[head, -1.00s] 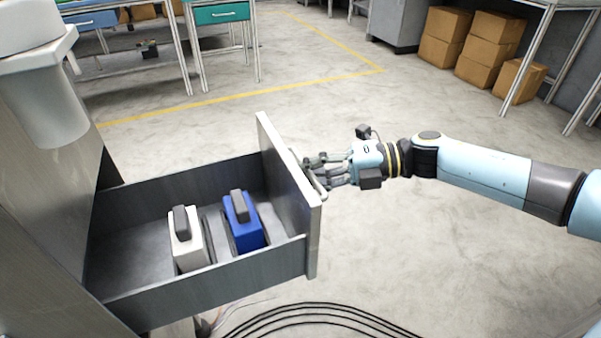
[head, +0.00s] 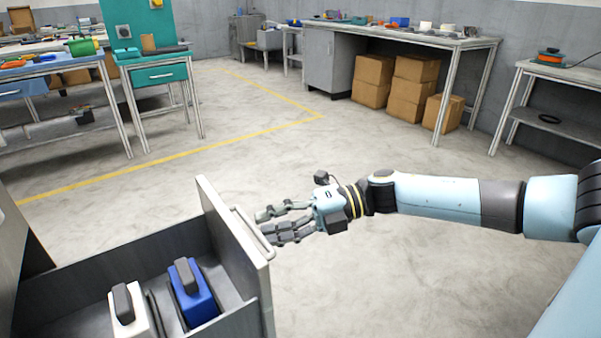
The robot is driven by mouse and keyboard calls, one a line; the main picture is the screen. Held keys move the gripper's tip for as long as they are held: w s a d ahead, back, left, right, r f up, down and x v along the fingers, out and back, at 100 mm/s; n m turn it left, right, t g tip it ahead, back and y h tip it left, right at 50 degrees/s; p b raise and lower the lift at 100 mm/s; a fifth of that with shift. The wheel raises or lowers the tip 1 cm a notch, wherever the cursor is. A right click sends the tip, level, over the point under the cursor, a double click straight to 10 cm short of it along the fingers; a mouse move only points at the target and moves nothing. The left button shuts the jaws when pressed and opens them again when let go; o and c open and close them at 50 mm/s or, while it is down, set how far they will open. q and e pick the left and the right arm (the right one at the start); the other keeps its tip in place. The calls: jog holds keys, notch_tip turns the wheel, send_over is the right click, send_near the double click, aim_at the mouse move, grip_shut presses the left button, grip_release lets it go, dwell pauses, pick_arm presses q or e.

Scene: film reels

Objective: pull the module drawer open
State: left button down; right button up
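The module drawer (head: 237,262) stands pulled out at the lower left, its inside showing. Its front panel carries a pale bar handle (head: 253,233) on the outer face. Inside are a white module (head: 130,312) and a blue module (head: 196,296), each with a dark grip on top. The picture's lower edge cuts off the drawer's near part. My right gripper (head: 263,226) is at the right of the handle, its fingers spread and pointing left at it. The fingers look empty and close to the bar; whether they touch it I cannot tell. My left gripper is out of view.
A teal-drawer bench (head: 160,75) stands at the back left. A long workbench (head: 400,38) with cardboard boxes (head: 415,82) below it is at the back. A side table (head: 545,68) is at the right. The floor between is clear, with a yellow line.

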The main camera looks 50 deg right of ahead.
jog(key=v, duration=0.8)
jog(key=shift+s+d+r, duration=0.1)
jog(key=shift+d, duration=0.05)
